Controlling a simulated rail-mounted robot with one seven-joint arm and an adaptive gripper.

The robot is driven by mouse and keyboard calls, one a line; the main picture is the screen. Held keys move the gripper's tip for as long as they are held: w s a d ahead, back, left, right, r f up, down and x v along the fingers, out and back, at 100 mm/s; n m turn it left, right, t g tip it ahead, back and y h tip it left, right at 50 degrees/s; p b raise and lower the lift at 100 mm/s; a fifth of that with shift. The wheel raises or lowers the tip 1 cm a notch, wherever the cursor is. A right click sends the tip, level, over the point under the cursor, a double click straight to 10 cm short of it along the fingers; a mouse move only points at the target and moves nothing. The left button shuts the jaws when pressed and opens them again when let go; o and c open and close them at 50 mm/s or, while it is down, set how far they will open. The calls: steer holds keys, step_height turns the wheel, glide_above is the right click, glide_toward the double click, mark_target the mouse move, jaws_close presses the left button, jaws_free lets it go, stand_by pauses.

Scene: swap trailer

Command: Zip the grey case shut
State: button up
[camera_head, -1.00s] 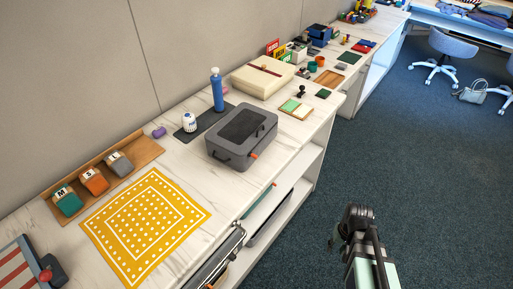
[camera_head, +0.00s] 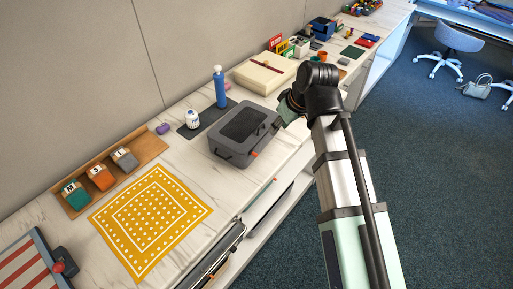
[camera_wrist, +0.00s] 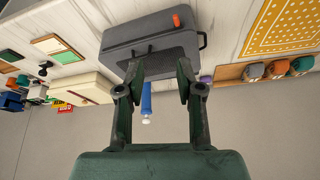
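The grey case (camera_head: 243,134) lies on the white counter, with a dark panel on its lid and an orange tab (camera_head: 254,155) at its front side. The lid looks down; how far the zip is closed is too small to tell. My gripper (camera_head: 290,106) is just right of the case in the head view, partly hidden by my own wrist. In the wrist view the picture is upside down, and my gripper (camera_wrist: 160,75) has its two fingers apart with nothing between them. The case (camera_wrist: 150,38) and its orange tab (camera_wrist: 176,20) show beyond the fingertips.
A yellow dotted cloth (camera_head: 150,218) lies at left. The counter's front edge runs close to the case.

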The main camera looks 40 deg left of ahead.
step_height(320, 180, up, 2)
steer(key=n, duration=0.1)
steer(key=n+g+p, duration=0.1)
steer(key=n+p, duration=0.1)
steer(key=p, duration=0.2)
glide_toward(255, 153)
steer(key=x, duration=0.8)
steer(key=shift+c, duration=0.3)
jaws_close()
